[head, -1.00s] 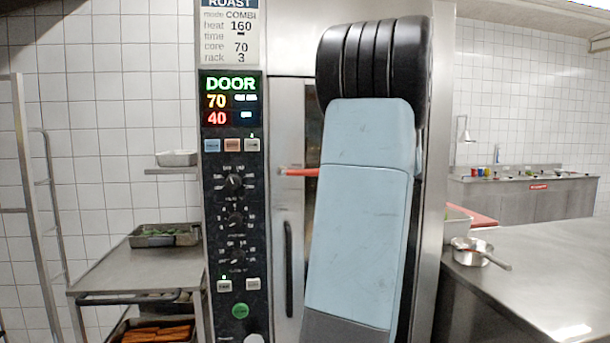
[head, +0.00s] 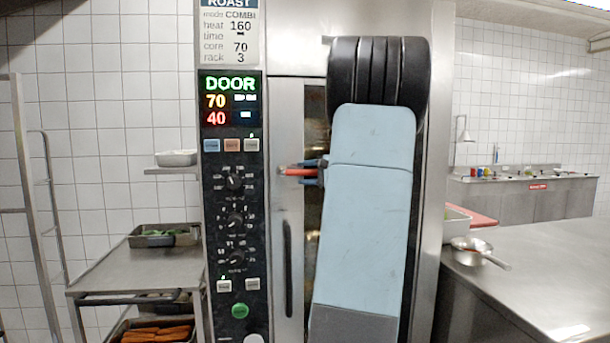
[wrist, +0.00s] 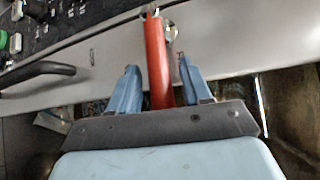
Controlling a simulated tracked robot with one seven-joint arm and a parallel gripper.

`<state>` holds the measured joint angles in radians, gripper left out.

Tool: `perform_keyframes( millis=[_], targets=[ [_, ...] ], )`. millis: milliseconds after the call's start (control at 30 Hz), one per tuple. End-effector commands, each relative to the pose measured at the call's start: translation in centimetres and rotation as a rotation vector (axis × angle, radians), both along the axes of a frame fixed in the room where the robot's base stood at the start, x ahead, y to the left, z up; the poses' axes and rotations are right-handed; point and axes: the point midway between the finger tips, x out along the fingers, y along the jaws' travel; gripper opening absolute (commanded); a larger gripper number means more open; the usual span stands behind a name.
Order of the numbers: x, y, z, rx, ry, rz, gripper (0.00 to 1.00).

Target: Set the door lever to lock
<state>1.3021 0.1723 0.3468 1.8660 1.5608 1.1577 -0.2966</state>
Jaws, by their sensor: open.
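The red door lever (head: 298,172) sticks out level to the right from its pivot on the oven door's left edge, beside the control panel. In the wrist view the lever (wrist: 156,62) runs between the two blue fingers of my gripper (wrist: 156,82). The fingers stand apart on either side of it, with a gap visible on both sides. In the head view my gripper (head: 318,172) is at the lever's right end, partly hidden behind my arm. The oven door (head: 287,130) is mostly covered by my arm.
The control panel (head: 235,190) shows DOOR in green, 70 and 40. A dark vertical handle (head: 288,268) is below the lever. A steel side table (head: 110,275) is at left; a steel counter (head: 545,265) with a pan (head: 472,250) is at right.

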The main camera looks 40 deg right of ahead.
Motion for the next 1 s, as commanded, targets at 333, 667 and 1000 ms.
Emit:
perform_keyframes(
  millis=[333, 667, 1000],
  targets=[
    [0.00, 0.04, -0.01, 0.000, 0.000, 0.001, 0.20],
    [0.00, 0.07, -0.02, 0.000, 0.000, 0.001, 0.00],
    [0.02, 0.24, -0.10, 0.006, -0.002, 0.003, 0.00]
  ],
)
